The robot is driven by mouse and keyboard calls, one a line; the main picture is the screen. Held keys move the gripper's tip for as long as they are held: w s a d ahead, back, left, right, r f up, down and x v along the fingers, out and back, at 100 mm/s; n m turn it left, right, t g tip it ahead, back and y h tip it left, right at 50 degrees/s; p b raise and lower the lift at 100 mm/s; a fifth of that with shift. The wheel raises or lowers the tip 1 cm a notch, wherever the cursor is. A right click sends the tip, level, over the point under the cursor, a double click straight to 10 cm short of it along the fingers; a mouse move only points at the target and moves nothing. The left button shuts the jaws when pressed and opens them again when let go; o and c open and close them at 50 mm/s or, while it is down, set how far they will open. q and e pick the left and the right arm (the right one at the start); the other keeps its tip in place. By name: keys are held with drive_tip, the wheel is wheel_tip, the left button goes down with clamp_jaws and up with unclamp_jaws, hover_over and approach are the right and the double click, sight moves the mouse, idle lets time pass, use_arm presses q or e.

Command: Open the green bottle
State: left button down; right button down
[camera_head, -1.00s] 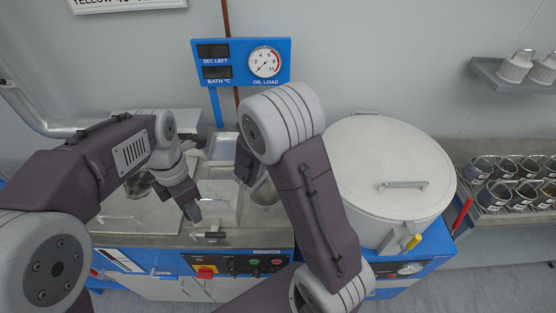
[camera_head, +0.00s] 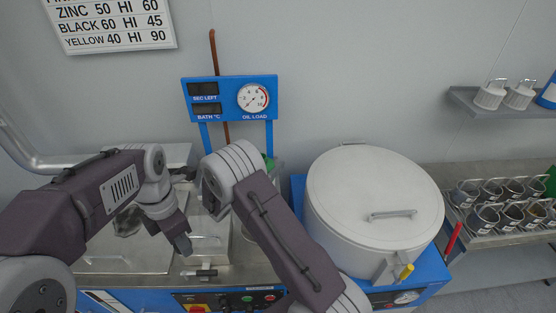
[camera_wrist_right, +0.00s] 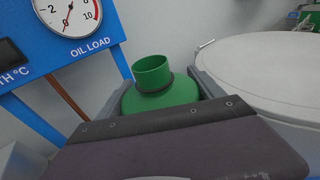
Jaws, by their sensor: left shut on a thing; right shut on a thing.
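The green bottle (camera_wrist_right: 160,93) fills the middle of the right wrist view. Its wide neck points up, and I see no cap on it. My right gripper (camera_wrist_right: 160,84) is shut on the bottle, with a finger on either side below the neck. In the head view only a sliver of the bottle (camera_head: 270,162) shows behind my right arm, which hides that gripper. My left gripper (camera_head: 183,244) points down over the metal worktop, left of the bottle. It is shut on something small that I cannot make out.
A large white lidded drum (camera_head: 375,195) stands right of my right arm. A blue gauge panel (camera_head: 230,97) stands behind the bottle. Several dark cups (camera_head: 490,215) fill a rack at the far right. A shelf (camera_head: 475,101) holds white-topped containers. A sign (camera_head: 110,22) hangs upper left.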

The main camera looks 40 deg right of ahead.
drive_tip(key=f, duration=0.1)
drive_tip(key=w+f, duration=0.1)
drive_tip(key=f, duration=0.1)
drive_tip(key=f+p, duration=0.1)
drive_tip(key=f, duration=0.1)
drive_tip(key=shift+w+a, duration=0.25)
drive_tip(key=shift+w, duration=0.15)
drive_tip(key=shift+s+f, duration=0.1)
drive_tip(key=shift+c, duration=0.4)
unclamp_jaws()
drive_tip(key=shift+o, duration=0.2)
drive_tip(key=shift+a, duration=0.1)
